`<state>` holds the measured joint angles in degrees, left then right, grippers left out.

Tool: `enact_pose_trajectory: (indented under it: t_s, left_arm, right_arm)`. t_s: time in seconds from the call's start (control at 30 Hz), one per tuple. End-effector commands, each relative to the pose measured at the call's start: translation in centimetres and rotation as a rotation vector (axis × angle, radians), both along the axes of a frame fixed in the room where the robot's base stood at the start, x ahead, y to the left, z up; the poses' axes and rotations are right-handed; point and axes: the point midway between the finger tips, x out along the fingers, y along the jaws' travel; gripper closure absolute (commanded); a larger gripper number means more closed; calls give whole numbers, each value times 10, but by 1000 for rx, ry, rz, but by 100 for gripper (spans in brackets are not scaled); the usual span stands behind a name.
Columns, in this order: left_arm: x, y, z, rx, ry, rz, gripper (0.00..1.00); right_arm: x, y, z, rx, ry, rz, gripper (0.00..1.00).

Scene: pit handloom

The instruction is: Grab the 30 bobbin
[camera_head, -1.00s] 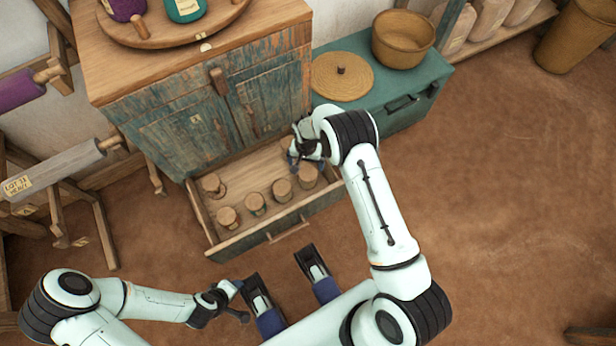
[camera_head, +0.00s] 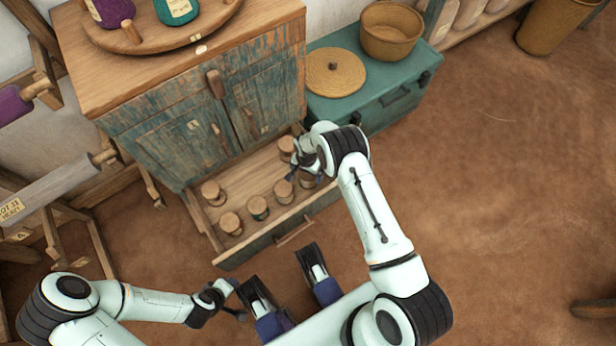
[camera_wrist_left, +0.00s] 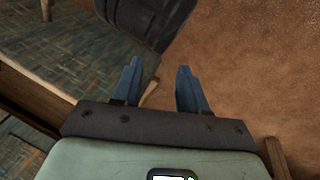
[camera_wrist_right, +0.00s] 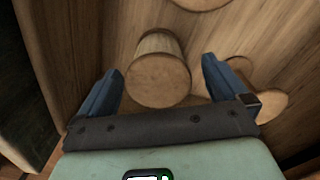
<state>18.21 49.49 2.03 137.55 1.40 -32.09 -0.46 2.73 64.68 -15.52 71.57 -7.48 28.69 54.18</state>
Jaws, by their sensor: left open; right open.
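An open drawer (camera_head: 278,234) below the cabinet holds several small wooden bobbins with pale round tops. Bobbins stand at the drawer's left (camera_head: 213,192), along its front (camera_head: 258,207) and at the back right (camera_head: 287,146). I can read no number 30 on any. My right gripper (camera_head: 297,167) is open over the drawer's right part. In the right wrist view a bobbin (camera_wrist_right: 158,78) shows ahead, between the lines of the open fingers (camera_wrist_right: 160,85); I see no contact. My left gripper (camera_head: 240,300) is open and empty, away from the drawer; its fingers also show in the left wrist view (camera_wrist_left: 158,85).
A weathered blue-green cabinet (camera_head: 195,130) stands above the drawer. A teal chest (camera_head: 400,85) with a basket (camera_head: 390,32) and a round woven lid (camera_head: 336,74) stands to its right. Loom beams (camera_head: 60,185) are at the left. The brown floor at right is mostly clear.

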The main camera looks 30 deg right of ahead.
Motion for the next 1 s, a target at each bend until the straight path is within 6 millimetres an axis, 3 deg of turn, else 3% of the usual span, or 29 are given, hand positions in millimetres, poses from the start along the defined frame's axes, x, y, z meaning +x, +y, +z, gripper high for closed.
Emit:
enact_pose_trajectory:
  t_s: [0.33, 0.67, 0.83, 0.9, 1.0]
  left_arm:
    - [23, 12, -17, 30, -59, 25, 57]
    - [28, 14, -17, 35, -72, 29, 57]
    - [27, 14, -17, 35, -72, 29, 57]
    - [27, 14, -17, 35, -71, 29, 57]
    - [27, 14, -17, 35, -71, 29, 57]
  right_arm:
    - [1, -10, -46, 0, 1, 0, 0]
    - [2, -9, -51, 1, -1, 0, 0]
    - [2, -9, -51, 1, -1, 0, 52]
    - [2, -9, -51, 1, -1, 0, 62]
    - [2, -9, -51, 1, -1, 0, 62]
